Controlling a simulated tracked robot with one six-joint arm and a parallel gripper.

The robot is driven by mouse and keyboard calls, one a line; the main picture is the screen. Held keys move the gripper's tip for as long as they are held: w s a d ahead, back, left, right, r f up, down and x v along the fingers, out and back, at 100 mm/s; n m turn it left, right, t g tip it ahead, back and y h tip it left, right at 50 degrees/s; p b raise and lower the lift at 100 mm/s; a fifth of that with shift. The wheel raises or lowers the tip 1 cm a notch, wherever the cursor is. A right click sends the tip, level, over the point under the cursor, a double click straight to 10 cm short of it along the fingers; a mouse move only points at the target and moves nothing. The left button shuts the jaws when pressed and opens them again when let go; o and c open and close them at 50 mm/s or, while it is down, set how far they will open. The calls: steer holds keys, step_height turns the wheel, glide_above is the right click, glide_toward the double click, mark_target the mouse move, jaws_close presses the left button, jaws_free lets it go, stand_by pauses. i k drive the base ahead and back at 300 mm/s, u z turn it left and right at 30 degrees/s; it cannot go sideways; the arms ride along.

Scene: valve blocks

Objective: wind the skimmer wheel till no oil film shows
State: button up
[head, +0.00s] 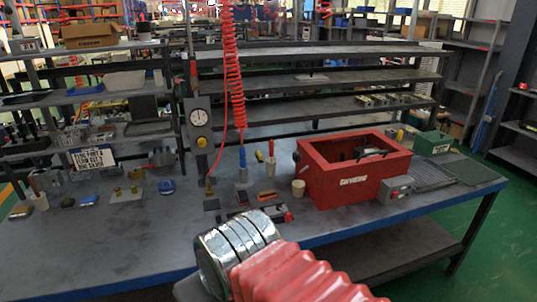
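A red open-topped tank (352,184) with pale lettering on its front stands on the right half of the workbench. A dark fitting with a pale part (370,154) sits in its opening; I cannot tell whether this is the skimmer wheel. A small dark knob shows on the tank's left side. The tank's inside is mostly hidden by its walls, so I cannot see any liquid or oil film. My arm, with red bellows and chrome rings, fills the bottom middle, in front of the bench. I cannot make out my gripper or its fingers.
The workbench (110,245) is clear at front left. A grey box (395,190) stands at the tank's right front, a white cup (298,188) at its left. A gauge post (199,135) and red coiled hose (233,85) rise behind. A green box (432,143) sits at right.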

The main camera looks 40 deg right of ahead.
mark_target(296, 157)
steer(key=u, duration=0.2)
steer(key=i, duration=1.05)
steer(key=z, duration=0.05)
